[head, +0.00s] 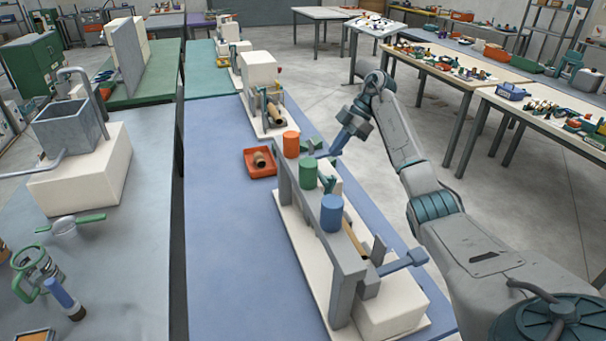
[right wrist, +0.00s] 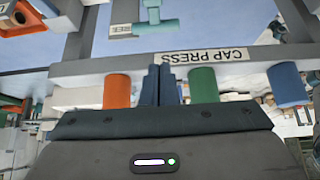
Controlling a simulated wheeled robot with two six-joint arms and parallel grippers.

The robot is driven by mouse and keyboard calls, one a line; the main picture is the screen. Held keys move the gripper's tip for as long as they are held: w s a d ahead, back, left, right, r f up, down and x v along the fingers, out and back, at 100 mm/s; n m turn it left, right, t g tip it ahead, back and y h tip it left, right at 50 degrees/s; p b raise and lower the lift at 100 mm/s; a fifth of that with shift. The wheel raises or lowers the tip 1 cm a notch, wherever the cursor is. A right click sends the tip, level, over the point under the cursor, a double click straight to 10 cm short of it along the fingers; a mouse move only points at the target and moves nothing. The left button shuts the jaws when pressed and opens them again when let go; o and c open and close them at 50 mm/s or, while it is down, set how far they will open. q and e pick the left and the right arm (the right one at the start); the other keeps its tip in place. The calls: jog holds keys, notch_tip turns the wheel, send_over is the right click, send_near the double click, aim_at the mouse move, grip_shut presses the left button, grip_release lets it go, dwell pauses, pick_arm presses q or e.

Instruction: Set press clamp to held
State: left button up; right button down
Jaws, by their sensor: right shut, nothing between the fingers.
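The cap press (head: 352,268) stands on the blue table, a cream base under a grey beam topped by orange, green and blue cylinders. The wrist view shows its CAP PRESS label (right wrist: 205,57) upside down. A teal lever-like part (head: 326,183) shows by the beam. It seems to be the teal part (right wrist: 155,24) beside a partly hidden label in the wrist view; I cannot read its setting. My right gripper (head: 313,147) is at the press's far end, shut and empty. Its fingers (right wrist: 160,85) appear between the orange and green cylinders; contact is unclear. My left gripper is out of view.
A red tray (head: 249,167) holding a brown roll lies left of the press. Another machine (head: 262,80) stands behind it. A grey side table (head: 110,270) with a hopper and loose tools is at left. The blue table's (head: 225,250) left front is clear.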

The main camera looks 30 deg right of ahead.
aim_at(319, 174)
jog(key=shift+b+x, duration=0.55)
jog(key=shift+x, duration=0.4)
notch_tip(319, 174, down, 3)
jog(key=shift+a+r+p, duration=0.2)
jog(key=shift+r+p, duration=0.05)
jog(key=shift+p, duration=0.45)
jog(key=x, duration=0.2)
jog(key=p+x, duration=0.1)
jog(key=x, duration=0.1)
jog(key=shift+w+a+r, duration=0.1)
jog(key=shift+a+r, duration=0.05)
jog(key=shift+a, duration=0.2)
jog(key=shift+a+f+p, duration=0.25)
jog(key=shift+f+p, duration=0.05)
jog(key=shift+p, duration=0.05)
jog(key=shift+f, duration=0.35)
jog(key=shift+d, duration=0.1)
